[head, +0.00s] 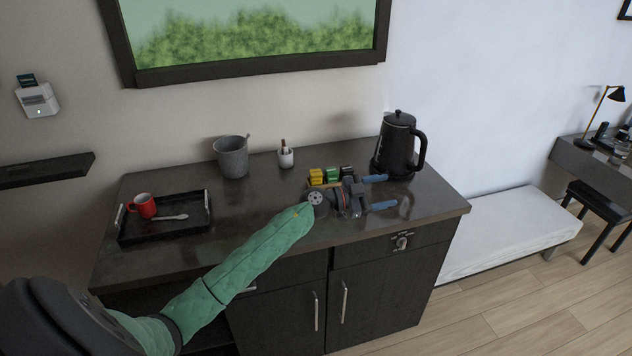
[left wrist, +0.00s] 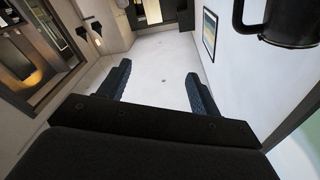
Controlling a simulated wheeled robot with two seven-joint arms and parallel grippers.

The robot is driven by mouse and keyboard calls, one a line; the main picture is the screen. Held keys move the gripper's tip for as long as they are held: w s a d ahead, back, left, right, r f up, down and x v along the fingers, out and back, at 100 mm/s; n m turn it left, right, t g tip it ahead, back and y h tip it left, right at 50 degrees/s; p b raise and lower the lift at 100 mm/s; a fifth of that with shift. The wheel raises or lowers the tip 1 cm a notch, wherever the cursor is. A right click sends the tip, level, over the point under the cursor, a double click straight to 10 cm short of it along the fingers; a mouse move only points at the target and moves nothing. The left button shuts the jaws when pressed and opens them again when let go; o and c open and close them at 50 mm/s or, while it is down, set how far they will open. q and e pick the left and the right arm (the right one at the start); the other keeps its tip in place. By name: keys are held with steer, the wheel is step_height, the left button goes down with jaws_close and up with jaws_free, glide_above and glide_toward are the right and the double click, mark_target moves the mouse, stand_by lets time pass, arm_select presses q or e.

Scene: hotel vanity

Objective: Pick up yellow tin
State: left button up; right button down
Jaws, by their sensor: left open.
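The yellow tin (head: 316,176) sits on the dark vanity top in the head view, at the left end of a short row with a green tin (head: 332,174) and a dark tin (head: 347,171). My left gripper (head: 381,192) is open, its two blue fingers apart and pointing right, just in front of the row and left of the kettle. My left wrist hides part of the row's front. In the left wrist view the open fingers (left wrist: 158,90) have nothing between them, and the yellow tin does not show. My right gripper is not in view.
A black kettle (head: 397,148) stands close beyond the fingertips; it also shows in the left wrist view (left wrist: 287,20). A black tray (head: 190,230) holds a red mug (head: 145,205) and spoon. The right front counter is clear.

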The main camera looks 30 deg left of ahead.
arm_select(q)
steer(key=w+a+f+m+g+y, duration=0.1)
steer(key=w+a+g, duration=0.2)
steer(key=a+g, duration=0.1)
steer(key=n+g+y, duration=0.6)
steer(key=y, duration=0.3)
glide_above(315, 171)
steer(key=s+a, duration=0.1)
steer(key=s, duration=0.1)
steer(key=shift+p+x, duration=0.75)
steer(key=shift+x, duration=0.3)
steer(key=p+x, duration=0.3)
steer(key=x, duration=0.1)
steer(key=shift+w+a, duration=0.1)
steer(key=shift+a, duration=0.2)
steer(key=shift+f, duration=0.5)
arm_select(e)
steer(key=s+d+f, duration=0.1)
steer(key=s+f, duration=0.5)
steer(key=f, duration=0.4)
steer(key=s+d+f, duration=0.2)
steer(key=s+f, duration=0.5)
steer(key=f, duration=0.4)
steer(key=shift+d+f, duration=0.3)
arm_select(q)
steer(key=shift+c, duration=0.2)
steer(key=shift+w, duration=0.1)
steer(key=c, duration=1)
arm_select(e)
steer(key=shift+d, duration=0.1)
